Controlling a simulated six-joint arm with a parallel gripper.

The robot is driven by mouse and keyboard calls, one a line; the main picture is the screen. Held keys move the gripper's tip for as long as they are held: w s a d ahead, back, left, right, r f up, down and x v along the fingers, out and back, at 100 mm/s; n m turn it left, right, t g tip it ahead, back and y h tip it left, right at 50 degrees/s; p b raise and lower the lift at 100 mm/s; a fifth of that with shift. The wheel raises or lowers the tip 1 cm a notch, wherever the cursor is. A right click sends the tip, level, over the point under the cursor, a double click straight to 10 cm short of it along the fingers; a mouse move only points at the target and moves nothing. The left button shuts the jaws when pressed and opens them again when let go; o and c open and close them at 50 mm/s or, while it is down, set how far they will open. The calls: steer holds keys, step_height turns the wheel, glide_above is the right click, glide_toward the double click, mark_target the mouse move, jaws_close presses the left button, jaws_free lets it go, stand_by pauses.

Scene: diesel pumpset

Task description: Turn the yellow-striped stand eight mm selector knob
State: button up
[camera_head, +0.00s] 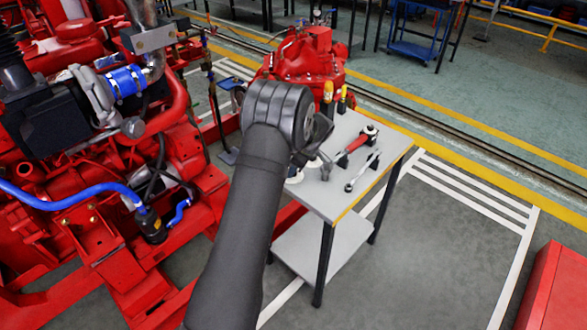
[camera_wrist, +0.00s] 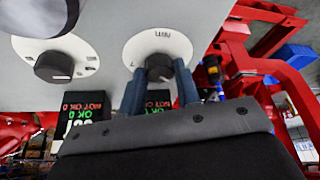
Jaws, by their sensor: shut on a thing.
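The stand (camera_head: 345,195) is a grey-topped table with black legs, a lower shelf and a yellow stripe along its front edge. In the wrist view two black knobs sit on round white dials on its grey top. My gripper (camera_wrist: 159,74) has its two blue-grey fingers on either side of the right knob (camera_wrist: 158,66) and is shut on it. The second knob (camera_wrist: 54,67) stands free on its dial to the left. Which knob is the eight mm one I cannot read. In the head view my arm hides the gripper and most of the dials.
A red-handled tool (camera_head: 357,142) and a wrench (camera_head: 362,171) lie on the stand top. Yellow-topped tools (camera_head: 328,92) stand at its back edge. Black displays with green and red text (camera_wrist: 85,108) show beside the dials. A red engine (camera_head: 110,170) fills the left.

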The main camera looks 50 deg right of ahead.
steer(key=shift+d+n+g+y, duration=0.1)
steer(key=shift+n+g+y, duration=0.45)
steer(key=shift+n, duration=1.65)
steer(key=o, duration=1)
steer(key=v, duration=1.7)
steer(key=shift+s+d+r, duration=0.1)
steer(key=shift+d, duration=0.2)
steer(key=x, duration=1.7)
steer(key=shift+a, duration=0.3)
